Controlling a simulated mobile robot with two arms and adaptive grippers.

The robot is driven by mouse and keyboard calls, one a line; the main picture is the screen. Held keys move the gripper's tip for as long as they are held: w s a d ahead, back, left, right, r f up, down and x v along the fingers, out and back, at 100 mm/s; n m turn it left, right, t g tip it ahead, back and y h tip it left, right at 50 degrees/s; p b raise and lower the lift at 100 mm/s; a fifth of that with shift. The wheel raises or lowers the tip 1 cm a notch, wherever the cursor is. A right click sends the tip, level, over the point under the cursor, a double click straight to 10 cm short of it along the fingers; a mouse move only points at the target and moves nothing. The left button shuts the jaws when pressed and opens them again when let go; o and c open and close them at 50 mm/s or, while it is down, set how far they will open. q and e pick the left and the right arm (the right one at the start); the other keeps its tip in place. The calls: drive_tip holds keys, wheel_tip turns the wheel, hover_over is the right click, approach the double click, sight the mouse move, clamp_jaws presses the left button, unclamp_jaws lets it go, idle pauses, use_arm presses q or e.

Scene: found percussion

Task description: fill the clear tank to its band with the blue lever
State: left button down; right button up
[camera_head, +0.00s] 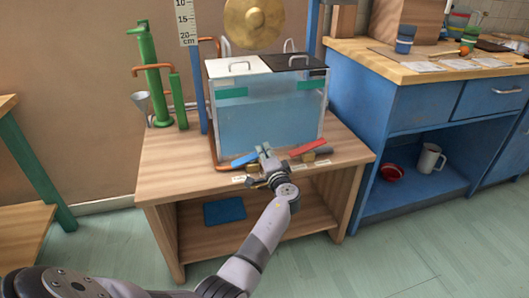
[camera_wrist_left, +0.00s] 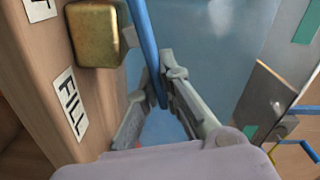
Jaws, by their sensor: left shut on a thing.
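The clear tank (camera_head: 268,122) stands on a wooden table and holds bluish water. Its green band (camera_head: 232,92) shows at the upper left and upper right of the front; the water surface appears close to the band's height, but I cannot tell exactly. The blue lever (camera_head: 243,160) is at the tank's front left. My left gripper (camera_head: 265,153) is shut on it. In the left wrist view, the blue lever (camera_wrist_left: 148,45) runs between the fingers, beside a brass valve block (camera_wrist_left: 95,32) and a FILL label (camera_wrist_left: 70,103). My right gripper is not in view.
A red lever (camera_head: 308,146) and a dark lever (camera_head: 325,153) lie to the right of my gripper. A ruler (camera_head: 187,20), green pipes (camera_head: 150,75) and a gong (camera_head: 253,22) are behind. A blue cabinet (camera_head: 400,125) stands to the right.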

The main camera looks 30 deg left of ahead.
use_arm(q)
drive_tip(key=shift+f, duration=0.15)
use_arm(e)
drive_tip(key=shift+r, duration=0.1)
use_arm(q)
drive_tip(key=m, duration=0.1)
drive_tip(key=f+m, duration=0.1)
drive_tip(key=shift+w+d+m, duration=0.15)
drive_tip(key=shift+m, duration=0.25)
drive_tip(key=shift+f+m+b, duration=0.3)
drive_tip(key=shift+m, duration=0.4)
drive_tip(key=shift+f+m, duration=0.25)
drive_tip(key=shift+m, duration=0.35)
drive_tip(key=shift+f+m, duration=0.3)
drive_tip(key=shift+m, duration=0.4)
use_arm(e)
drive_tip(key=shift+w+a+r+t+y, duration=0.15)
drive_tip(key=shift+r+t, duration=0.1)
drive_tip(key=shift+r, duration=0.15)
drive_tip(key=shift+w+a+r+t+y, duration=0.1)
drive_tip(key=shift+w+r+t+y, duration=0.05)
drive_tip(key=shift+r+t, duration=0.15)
use_arm(q)
drive_tip(key=c, duration=1.8)
unclamp_jaws()
drive_tip(key=shift+o, duration=0.2)
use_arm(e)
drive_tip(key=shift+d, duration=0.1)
